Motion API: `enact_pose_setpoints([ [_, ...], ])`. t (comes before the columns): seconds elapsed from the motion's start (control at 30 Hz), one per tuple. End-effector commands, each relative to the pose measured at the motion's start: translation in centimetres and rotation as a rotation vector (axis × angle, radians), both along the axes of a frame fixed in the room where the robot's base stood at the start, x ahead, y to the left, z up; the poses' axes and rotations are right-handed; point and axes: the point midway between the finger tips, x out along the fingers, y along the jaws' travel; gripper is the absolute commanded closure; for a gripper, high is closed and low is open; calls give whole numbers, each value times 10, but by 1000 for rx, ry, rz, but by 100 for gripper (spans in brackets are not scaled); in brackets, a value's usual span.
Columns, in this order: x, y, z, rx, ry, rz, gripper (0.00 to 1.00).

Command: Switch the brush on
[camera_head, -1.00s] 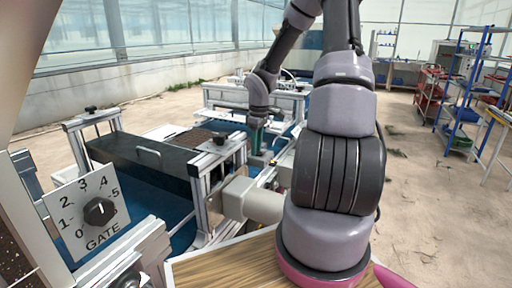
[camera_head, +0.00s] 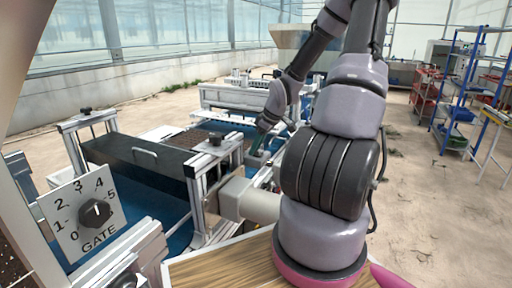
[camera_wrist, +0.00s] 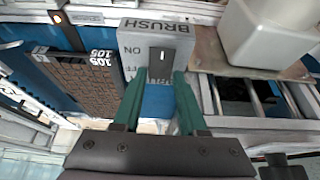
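The brush switch box (camera_wrist: 178,38) is a grey box in the upper middle of the wrist view, its BRUSH label upside down. A dark rocker switch (camera_wrist: 161,62) with a small white mark sits on its face, beside the ON and OFF lettering. My gripper (camera_wrist: 160,76) points at the box with its two green fingers apart and nothing held between them. The fingertips appear on either side of the rocker's lower part; I cannot tell whether they touch it. In the head view my gripper (camera_head: 256,148) is small, low over the machine, and the switch is not discernible.
A brown cell tray (camera_wrist: 80,82) lies left of the box in the wrist view. A pale hopper-like block (camera_wrist: 265,35) stands close on the right. In the head view a GATE dial (camera_head: 96,212) is at lower left and a blue shelf rack (camera_head: 460,105) at right.

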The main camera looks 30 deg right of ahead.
Motion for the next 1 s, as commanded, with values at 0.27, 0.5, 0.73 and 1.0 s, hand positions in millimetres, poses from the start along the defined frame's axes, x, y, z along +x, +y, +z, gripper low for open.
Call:
enact_pose_setpoints([
  [0.27, 0, 0, 0, 0, 0, 0, 32],
  [0.5, -2, -3, 6, 0, 0, -2, 32],
  [0.73, -12, -12, 35, -1, -2, -6, 32],
  [1.0, -26, -23, 71, -2, 0, -5, 32],
])
